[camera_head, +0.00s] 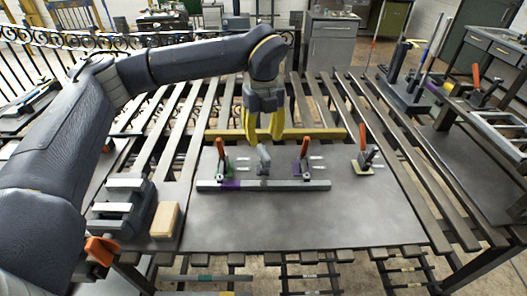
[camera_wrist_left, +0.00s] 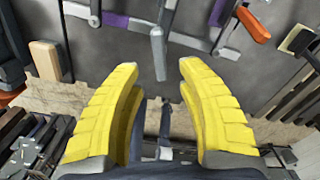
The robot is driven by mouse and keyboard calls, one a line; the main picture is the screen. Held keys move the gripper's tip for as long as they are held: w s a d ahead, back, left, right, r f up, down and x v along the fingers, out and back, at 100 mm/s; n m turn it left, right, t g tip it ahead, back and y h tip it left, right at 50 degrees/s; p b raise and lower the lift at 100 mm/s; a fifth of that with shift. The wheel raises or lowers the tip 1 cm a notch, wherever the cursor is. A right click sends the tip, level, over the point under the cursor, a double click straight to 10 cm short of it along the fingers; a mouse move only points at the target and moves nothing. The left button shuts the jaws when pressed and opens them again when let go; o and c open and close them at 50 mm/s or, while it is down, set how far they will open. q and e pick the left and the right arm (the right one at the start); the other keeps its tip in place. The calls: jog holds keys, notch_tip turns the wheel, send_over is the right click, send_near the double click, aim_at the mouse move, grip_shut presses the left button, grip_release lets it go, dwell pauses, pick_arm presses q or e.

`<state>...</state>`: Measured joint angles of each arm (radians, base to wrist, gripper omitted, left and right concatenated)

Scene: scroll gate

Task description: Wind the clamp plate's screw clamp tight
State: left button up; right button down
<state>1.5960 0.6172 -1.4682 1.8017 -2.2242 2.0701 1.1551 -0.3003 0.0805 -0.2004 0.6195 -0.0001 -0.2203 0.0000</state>
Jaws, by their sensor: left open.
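The clamp plate (camera_head: 340,215) is a grey metal sheet on the slatted bench, with a long grey bar (camera_head: 295,185) lying across it. The screw clamp (camera_head: 264,161) is a small grey upright part behind the bar, between two orange-handled toggle clamps. In the left wrist view its grey bar-like top (camera_wrist_left: 158,50) points toward my fingers. My left gripper (camera_head: 263,138) has yellow fingers, points down above and just behind the screw clamp, and is open. In the left wrist view its fingers (camera_wrist_left: 158,68) stand either side of the grey part, with gaps on both sides. My right gripper is out of view.
Toggle clamps with orange handles stand left (camera_head: 220,155) and right (camera_head: 303,155), close beside the screw clamp. Another clamp (camera_head: 366,160) stands farther right. A grey vise (camera_head: 122,205) and a wooden block (camera_head: 165,220) sit at left. The plate's front right is clear.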

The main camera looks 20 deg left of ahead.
aim_at(263, 151)
pick_arm(q)
jog(key=shift+f, duration=3.05)
grip_shut()
